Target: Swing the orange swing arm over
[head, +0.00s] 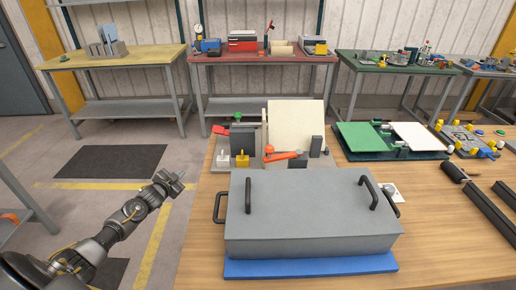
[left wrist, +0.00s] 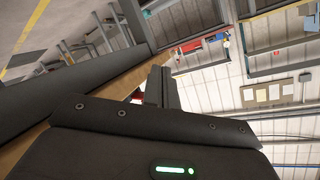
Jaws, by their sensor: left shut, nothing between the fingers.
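The orange swing arm (head: 282,157) is on the panel bender (head: 262,168), behind the grey box on the wooden table in the head view. It lies roughly level, with a round orange knob above its left end. A cream panel (head: 296,126) stands up behind it. The box hides the bender's lower front. My left gripper (head: 174,180) is shut and empty, over the floor to the left of the table and well away from the arm. Its fingers also show in the left wrist view (left wrist: 160,86). My right gripper is out of view.
The large grey box (head: 310,215) with black handles sits on a blue base (head: 310,266) at the table's front. A green-and-white panel fixture (head: 390,140) is right of the bender. Black bars (head: 490,214) lie at the right. Floor is clear around my left gripper.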

